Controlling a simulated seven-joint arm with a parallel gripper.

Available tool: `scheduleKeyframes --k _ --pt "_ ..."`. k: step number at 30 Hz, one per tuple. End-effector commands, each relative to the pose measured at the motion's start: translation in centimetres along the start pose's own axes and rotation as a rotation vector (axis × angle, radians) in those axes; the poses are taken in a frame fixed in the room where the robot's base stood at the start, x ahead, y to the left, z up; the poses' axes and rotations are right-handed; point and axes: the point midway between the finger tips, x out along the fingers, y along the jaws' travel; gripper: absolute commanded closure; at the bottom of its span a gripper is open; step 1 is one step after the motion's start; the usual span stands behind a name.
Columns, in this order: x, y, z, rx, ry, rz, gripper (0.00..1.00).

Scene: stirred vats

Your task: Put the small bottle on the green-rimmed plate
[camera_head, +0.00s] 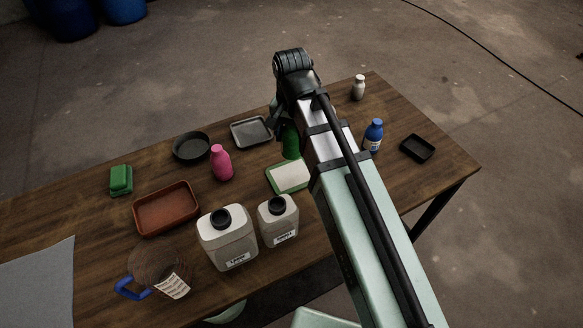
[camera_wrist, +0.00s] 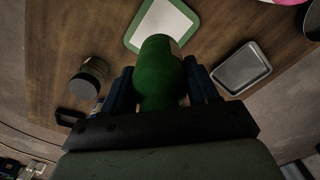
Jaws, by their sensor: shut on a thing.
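A small green bottle (camera_wrist: 158,68) is held between the fingers of my gripper (camera_wrist: 160,92) in the wrist view. In the head view the green bottle (camera_head: 290,142) shows partly behind my arm, and the fingers are mostly hidden by it. The green-rimmed plate (camera_head: 288,187) has a pale, empty-looking middle and lies on the table just in front of the bottle. In the wrist view the plate (camera_wrist: 132,41) is just beyond the bottle, which overlaps its near edge in the picture. I cannot tell how high the bottle is above the table.
A grey tray (camera_head: 250,131), a black round dish (camera_head: 191,147) and a pink bottle (camera_head: 221,164) are left of my gripper. Two white jugs (camera_head: 228,240) stand in front. A blue bottle (camera_head: 373,135), black tray (camera_head: 417,148) and pale bottle (camera_head: 358,88) are to the right.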

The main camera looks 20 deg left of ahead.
Motion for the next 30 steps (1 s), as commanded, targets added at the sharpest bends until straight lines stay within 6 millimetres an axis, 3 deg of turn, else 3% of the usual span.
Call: scheduleKeyframes --k 12,20,30 --pt "4.9 0.1 0.1 0.000 -0.002 0.001 0.82" --pt "6.2 0.0 0.0 0.000 -0.001 0.001 0.82" --pt "9.5 0.0 0.0 0.000 0.000 0.000 0.82"
